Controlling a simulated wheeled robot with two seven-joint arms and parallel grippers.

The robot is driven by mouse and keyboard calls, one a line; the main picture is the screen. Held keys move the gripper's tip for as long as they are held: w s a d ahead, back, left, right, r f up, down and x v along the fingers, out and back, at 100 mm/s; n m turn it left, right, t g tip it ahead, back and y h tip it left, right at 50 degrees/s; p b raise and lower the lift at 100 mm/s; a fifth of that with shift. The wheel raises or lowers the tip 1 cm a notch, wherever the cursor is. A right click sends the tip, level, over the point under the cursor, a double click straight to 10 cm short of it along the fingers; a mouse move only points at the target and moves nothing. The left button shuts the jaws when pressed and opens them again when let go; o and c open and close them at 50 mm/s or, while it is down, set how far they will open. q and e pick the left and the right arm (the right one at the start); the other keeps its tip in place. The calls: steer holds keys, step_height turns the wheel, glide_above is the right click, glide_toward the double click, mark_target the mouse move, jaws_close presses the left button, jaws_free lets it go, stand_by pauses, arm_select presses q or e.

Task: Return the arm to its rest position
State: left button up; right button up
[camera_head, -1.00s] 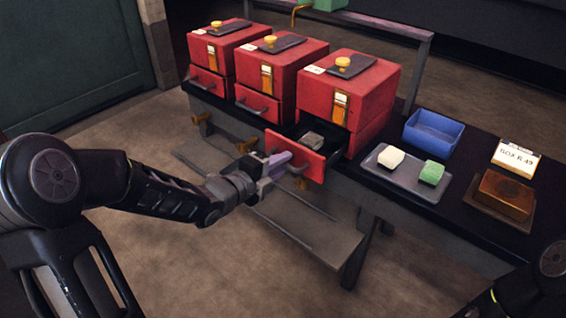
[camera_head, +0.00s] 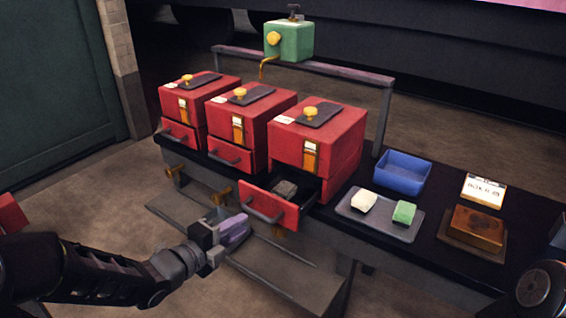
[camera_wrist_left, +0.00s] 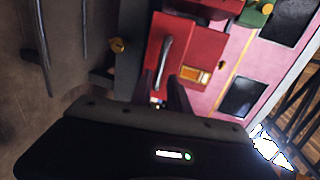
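My left gripper (camera_head: 234,232) is in front of the bench, just left of the open drawer (camera_head: 270,212) of the right-hand red box (camera_head: 318,140). It is apart from the drawer handle and holds nothing that I can see. In the left wrist view its two dark fingers (camera_wrist_left: 164,92) stand apart, with a red front and its handle (camera_wrist_left: 178,50) beyond them. A grey lump (camera_head: 285,188) lies in the open drawer. My right gripper is out of view; only a piece of my right arm shows at the lower right.
Two more red boxes (camera_head: 250,118) (camera_head: 200,100) stand to the left with drawers shut. A blue tray (camera_head: 403,172), a grey tray (camera_head: 375,226) with a white and a green block, a brown block (camera_head: 478,228) and a label card (camera_head: 484,188) are on the bench right. A low shelf (camera_head: 285,278) lies below.

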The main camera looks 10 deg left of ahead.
arm_select(q)
step_height(320, 180, down, 17)
steer(key=s+n+g+y, duration=0.3)
steer(key=n+g, duration=0.2)
steer(key=n, duration=1.3)
steer(key=s+d+f+n+g+h, duration=0.1)
steer(key=s+d+f+n+g, duration=0.25)
steer(key=s+d+f, duration=0.6)
steer(key=s+d+f+n+g, duration=0.3)
steer(key=s+d+f+g, duration=0.3)
steer(key=s+f, duration=0.5)
step_height(320, 180, up, 22)
steer(key=s+d+p, duration=0.1)
steer(key=p, duration=2)
steer(key=shift+d+t, duration=0.15)
steer(key=shift+t, duration=0.3)
